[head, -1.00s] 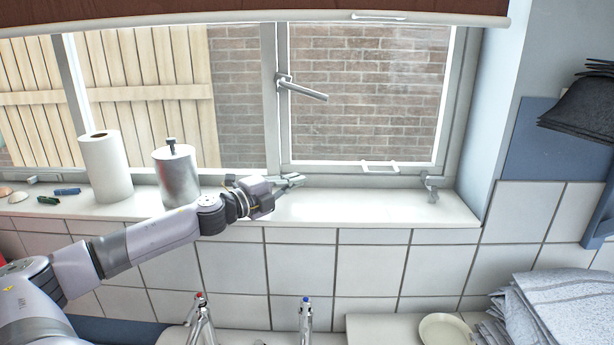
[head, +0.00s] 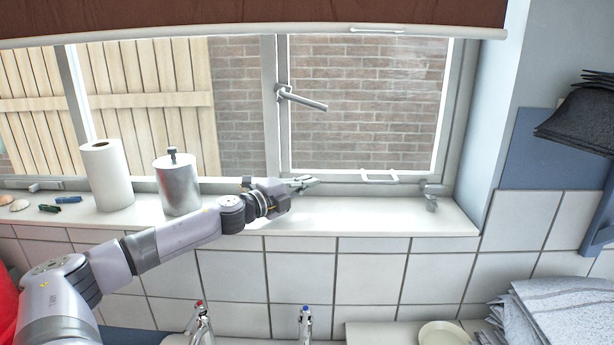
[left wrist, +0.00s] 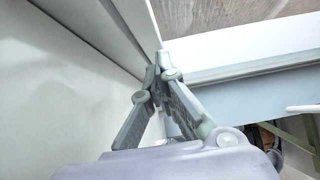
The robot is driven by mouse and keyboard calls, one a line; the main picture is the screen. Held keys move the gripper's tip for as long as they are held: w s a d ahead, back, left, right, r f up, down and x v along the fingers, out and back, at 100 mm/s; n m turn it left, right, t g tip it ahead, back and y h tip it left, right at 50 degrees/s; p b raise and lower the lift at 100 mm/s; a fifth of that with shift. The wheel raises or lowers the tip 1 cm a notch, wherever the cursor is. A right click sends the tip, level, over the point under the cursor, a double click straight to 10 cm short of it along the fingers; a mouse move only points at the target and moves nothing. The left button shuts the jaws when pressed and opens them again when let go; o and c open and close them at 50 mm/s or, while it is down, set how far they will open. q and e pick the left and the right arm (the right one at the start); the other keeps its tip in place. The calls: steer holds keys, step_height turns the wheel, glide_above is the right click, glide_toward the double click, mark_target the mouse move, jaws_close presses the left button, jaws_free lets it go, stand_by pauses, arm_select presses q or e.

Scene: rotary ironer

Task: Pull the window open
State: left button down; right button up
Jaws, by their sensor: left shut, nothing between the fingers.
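The window's right pane (head: 365,105) is glazed in a grey-white frame, and brickwork shows through it. A metal lever handle (head: 305,99) on its left stile slants down to the right. A small white bar handle (head: 380,177) is on its bottom rail. The pane looks flush with the frame, but I cannot tell whether it is slightly ajar. My left gripper (head: 304,184) is shut and empty at the window's lower left corner, just above the sill, left of the bar handle. In the left wrist view its fingertips (left wrist: 161,62) meet near the frame's edge. My right gripper is not in view.
A paper towel roll (head: 106,175) and a metal canister (head: 178,186) stand on the sill (head: 370,218) left of my gripper. A metal stay (head: 431,196) is at the window's lower right. Taps (head: 305,325) stand below. Folded towels (head: 560,310) lie at lower right.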

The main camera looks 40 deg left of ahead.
mark_target(321, 173)
arm_select(q)
steer(key=shift+w+a+r+p, duration=0.2)
steer(key=shift+w+a+p, duration=0.5)
steer(key=shift+w+a, duration=0.15)
steer(key=shift+w+a+f, duration=0.2)
steer(key=shift+w, duration=0.25)
